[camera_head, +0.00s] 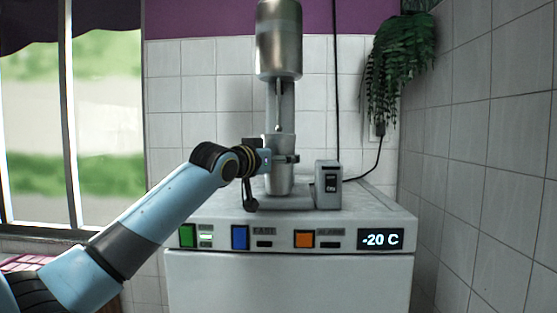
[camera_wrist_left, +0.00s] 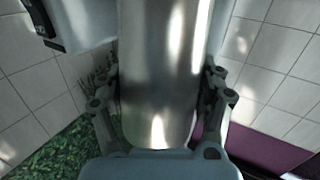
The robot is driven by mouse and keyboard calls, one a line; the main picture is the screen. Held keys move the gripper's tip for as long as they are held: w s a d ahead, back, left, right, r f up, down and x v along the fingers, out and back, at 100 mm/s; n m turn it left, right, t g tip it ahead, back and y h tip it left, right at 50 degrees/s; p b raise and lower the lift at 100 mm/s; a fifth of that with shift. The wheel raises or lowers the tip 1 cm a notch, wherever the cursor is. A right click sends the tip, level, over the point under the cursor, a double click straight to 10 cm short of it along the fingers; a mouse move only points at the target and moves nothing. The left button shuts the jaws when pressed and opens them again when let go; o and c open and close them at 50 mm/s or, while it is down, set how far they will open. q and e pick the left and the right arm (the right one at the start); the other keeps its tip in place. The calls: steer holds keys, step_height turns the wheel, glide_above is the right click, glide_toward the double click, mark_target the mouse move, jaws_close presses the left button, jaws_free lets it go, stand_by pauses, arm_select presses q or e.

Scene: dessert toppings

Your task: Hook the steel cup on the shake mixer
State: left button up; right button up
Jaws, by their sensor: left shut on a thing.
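The steel cup (camera_head: 279,182) stands upright in front of the mixer's column, below the motor head. My left gripper (camera_head: 283,159) reaches in from the left and is shut around the cup's side. In the left wrist view the cup (camera_wrist_left: 163,70) fills the middle, with the fingers of my left gripper (camera_wrist_left: 160,88) on both sides. The shake mixer (camera_head: 279,42) has a steel motor head on top, and its spindle comes down to about the cup's rim. I cannot tell whether the cup's rim is hooked or whether its bottom touches the mixer's base. My right gripper is not in view.
The mixer stands on a white freezer (camera_head: 290,275) with coloured buttons and a -20 C display (camera_head: 380,239). A grey switch box (camera_head: 328,186) is just right of the cup. A hanging plant (camera_head: 400,65) and black cables are at the right. Tiled walls close the back and right.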

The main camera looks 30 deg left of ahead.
mark_target(279, 119)
arm_select(q)
steer(key=shift+r, duration=0.2)
steer(key=shift+r, duration=1.4)
steer(key=shift+w+a+r, duration=0.1)
steer(key=shift+w+r, duration=0.1)
steer(key=shift+r, duration=1.05)
steer(key=shift+w+a+r+g, duration=0.15)
steer(key=shift+w+r+g, duration=0.1)
steer(key=shift+r, duration=0.65)
steer(key=shift+w+a+r+g, duration=0.15)
steer(key=shift+w+r, duration=0.05)
steer(key=shift+r, duration=0.65)
steer(key=shift+r, duration=0.1)
